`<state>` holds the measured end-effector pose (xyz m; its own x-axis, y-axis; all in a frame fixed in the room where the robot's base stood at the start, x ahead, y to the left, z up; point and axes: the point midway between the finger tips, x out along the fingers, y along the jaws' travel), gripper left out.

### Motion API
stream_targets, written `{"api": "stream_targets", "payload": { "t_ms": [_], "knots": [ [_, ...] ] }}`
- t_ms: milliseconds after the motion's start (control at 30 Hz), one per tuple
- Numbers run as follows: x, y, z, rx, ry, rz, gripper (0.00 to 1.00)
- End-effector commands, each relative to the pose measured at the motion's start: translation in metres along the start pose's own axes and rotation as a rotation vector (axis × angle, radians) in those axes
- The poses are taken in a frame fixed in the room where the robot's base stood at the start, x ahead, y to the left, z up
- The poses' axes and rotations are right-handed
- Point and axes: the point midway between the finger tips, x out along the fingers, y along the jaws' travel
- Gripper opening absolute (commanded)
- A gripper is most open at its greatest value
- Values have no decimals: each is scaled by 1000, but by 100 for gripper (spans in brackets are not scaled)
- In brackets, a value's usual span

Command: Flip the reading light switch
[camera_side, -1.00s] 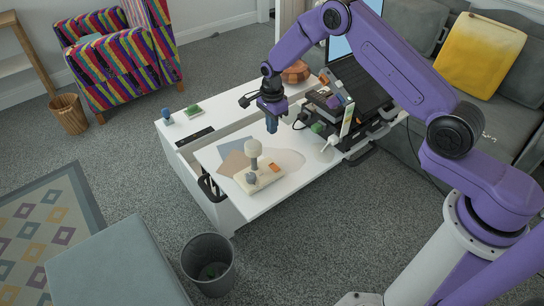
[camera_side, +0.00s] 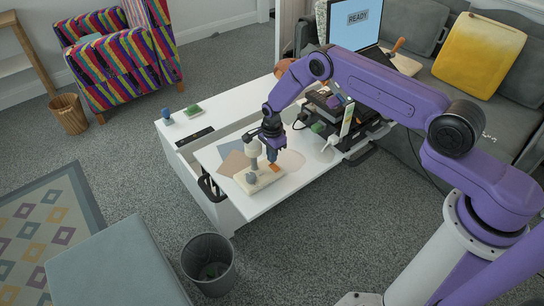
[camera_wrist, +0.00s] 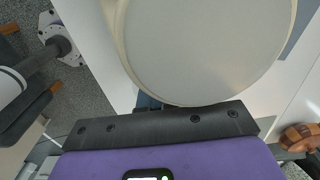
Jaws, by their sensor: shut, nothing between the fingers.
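The reading light stands on the white pull-out board of the table. It has a cream base (camera_side: 258,182), a short stem and a round pale head (camera_side: 253,149). An orange switch (camera_side: 275,167) sits on the right side of the base. My gripper (camera_side: 272,157) is shut and empty, pointing down just right of the lamp head. Its tips are close above the orange switch; I cannot tell whether they touch it. In the wrist view the lamp head (camera_wrist: 205,45) fills the top middle and hides most of the fingers and the switch.
Stacked dark devices (camera_side: 330,105) stand right of the lamp, with a small white upright item (camera_side: 347,120). A dark handle (camera_side: 208,187) is at the board's left end. A laptop (camera_side: 355,27) reading "READY" is behind. The board's front right is clear.

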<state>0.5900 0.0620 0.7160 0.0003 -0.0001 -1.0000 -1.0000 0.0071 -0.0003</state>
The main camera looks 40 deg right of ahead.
Motion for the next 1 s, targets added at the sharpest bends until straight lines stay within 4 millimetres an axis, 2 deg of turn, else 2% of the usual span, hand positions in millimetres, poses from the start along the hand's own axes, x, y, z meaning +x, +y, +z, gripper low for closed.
{"api": "stream_targets", "payload": {
  "t_ms": [633,1000],
  "knots": [
    [13,-1,1,-1,0,1,0],
    [8,-1,1,-1,0,0,0]
  ]
}}
